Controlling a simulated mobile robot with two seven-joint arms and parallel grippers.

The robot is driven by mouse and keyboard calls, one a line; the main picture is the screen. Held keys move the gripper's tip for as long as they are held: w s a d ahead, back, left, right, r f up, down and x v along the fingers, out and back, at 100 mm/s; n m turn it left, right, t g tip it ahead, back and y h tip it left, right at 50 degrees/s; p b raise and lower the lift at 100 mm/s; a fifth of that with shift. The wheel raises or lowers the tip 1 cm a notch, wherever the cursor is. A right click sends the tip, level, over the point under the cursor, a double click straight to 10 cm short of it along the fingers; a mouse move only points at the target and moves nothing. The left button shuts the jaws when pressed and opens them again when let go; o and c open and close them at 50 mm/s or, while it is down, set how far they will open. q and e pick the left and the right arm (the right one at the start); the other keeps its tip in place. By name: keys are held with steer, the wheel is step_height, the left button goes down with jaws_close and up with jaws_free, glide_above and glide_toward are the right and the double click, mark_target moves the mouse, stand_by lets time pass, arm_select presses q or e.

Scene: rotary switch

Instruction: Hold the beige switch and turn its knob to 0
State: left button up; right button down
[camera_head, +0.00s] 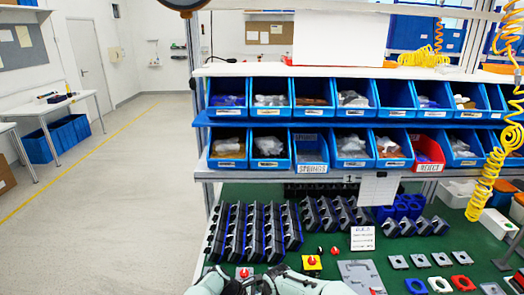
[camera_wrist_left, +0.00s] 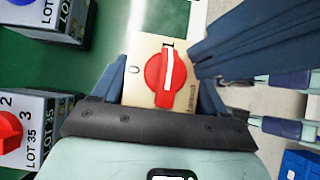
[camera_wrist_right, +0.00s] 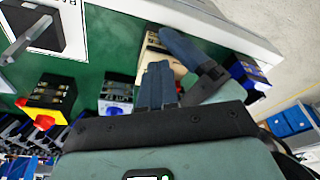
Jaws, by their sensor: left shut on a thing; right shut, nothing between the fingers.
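The beige switch (camera_wrist_left: 137,88) shows in the left wrist view with its red knob (camera_wrist_left: 167,78). The knob's white line points up toward the I mark; the 0 is to the left. My left gripper is shut on the switch, one finger (camera_wrist_left: 107,85) on each side; it also shows low in the head view (camera_head: 236,286). In the right wrist view the beige switch (camera_wrist_right: 150,52) is partly hidden by fingers. My right gripper (camera_wrist_right: 158,80) is shut and empty close to the switch; its dark blue fingers (camera_wrist_left: 250,45) lie just right of the knob in the left wrist view.
A yellow switch with a red knob (camera_head: 312,262) stands on the green table, also in the right wrist view (camera_wrist_right: 45,103). A grey switch with a blue knob (camera_wrist_right: 116,94) is nearby. Grey lettered switches (camera_wrist_left: 45,112) stand close left of my left gripper. Blue bins (camera_head: 265,147) line the back.

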steer(key=shift+w+d, duration=0.45)
steer(key=shift+d, duration=0.05)
stand_by(0.4)
steer(key=w+v, duration=0.1)
steer(key=v, duration=0.5)
steer(key=shift+s, duration=0.2)
steer(key=shift+a+r, duration=0.1)
steer(key=shift+r, duration=0.05)
step_height(320, 180, down, 6)
steer(key=s+a, duration=0.1)
steer(key=a, duration=0.1)
steer(key=shift+s+a, duration=0.2)
steer(key=shift+s, duration=0.15)
stand_by(0.6)
